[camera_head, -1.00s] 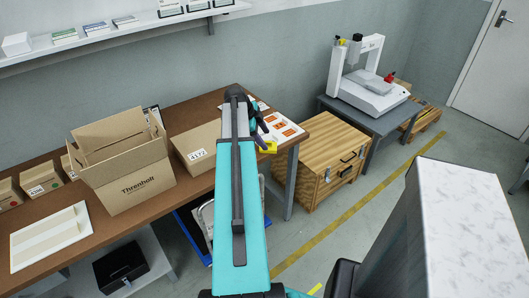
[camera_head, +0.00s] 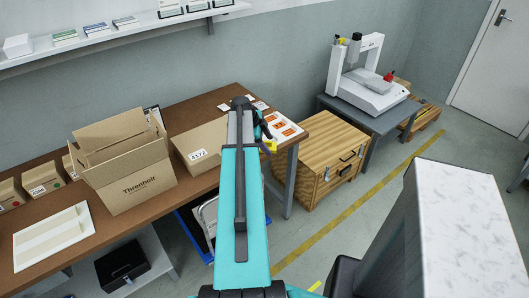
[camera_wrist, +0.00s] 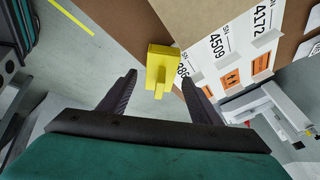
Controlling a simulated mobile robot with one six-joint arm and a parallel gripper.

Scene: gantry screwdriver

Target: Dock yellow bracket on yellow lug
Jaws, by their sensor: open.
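A yellow block (camera_wrist: 162,66), which looks like the bracket, shows in the wrist view at the brown bench's edge, between or just beyond my fingertips. It has a flat plate and a narrower stub. It also shows in the head view (camera_head: 271,146), partly hidden by my arm. My gripper (camera_wrist: 159,77) is open, its two dark fingers apart; the block lies closer to the right finger. I cannot tell whether either finger touches it. A small yellow piece (camera_head: 338,40) is on the white gantry machine (camera_head: 368,92), perhaps the lug; it is too small to be sure.
The bench (camera_head: 90,232) holds an open carton (camera_head: 135,185), a flat closed box (camera_head: 197,146) and a label sheet (camera_head: 286,127). A wooden crate (camera_head: 316,165) stands between the bench and the grey machine table (camera_head: 385,120). Open floor lies in front.

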